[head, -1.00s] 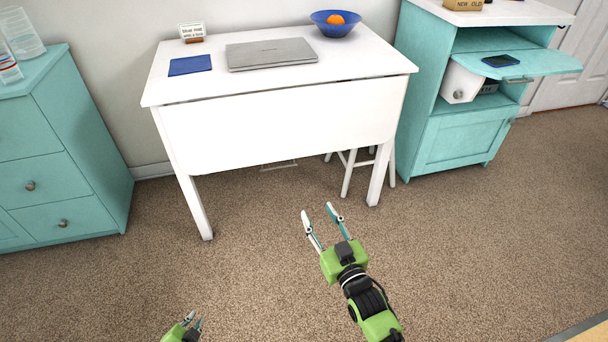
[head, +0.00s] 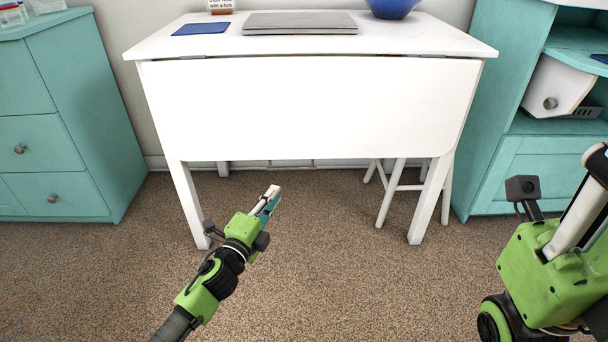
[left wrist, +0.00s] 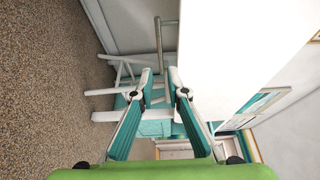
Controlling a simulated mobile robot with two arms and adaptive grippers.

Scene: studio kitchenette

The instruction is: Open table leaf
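The white table (head: 420,38) stands ahead with its top level. Its leaf (head: 310,110) hangs straight down from the front edge, hinge line visible along the top. In the left wrist view, a large white panel (left wrist: 225,45), apparently the leaf, fills the upper right. My left gripper (head: 272,197) shows below the leaf's lower edge, empty and apart from it. The left wrist view shows a gap between its fingertips (left wrist: 161,76). My right gripper (head: 590,200) is close at the right edge, cut off by the frame, so its finger opening is hidden.
A closed laptop (head: 300,23), a blue book (head: 201,28), a small sign and a blue bowl (head: 392,8) are on the tabletop. A white stool (head: 393,195) stands under it. Teal cabinets flank the table, left (head: 85,120) and right (head: 525,170). Carpet in front is clear.

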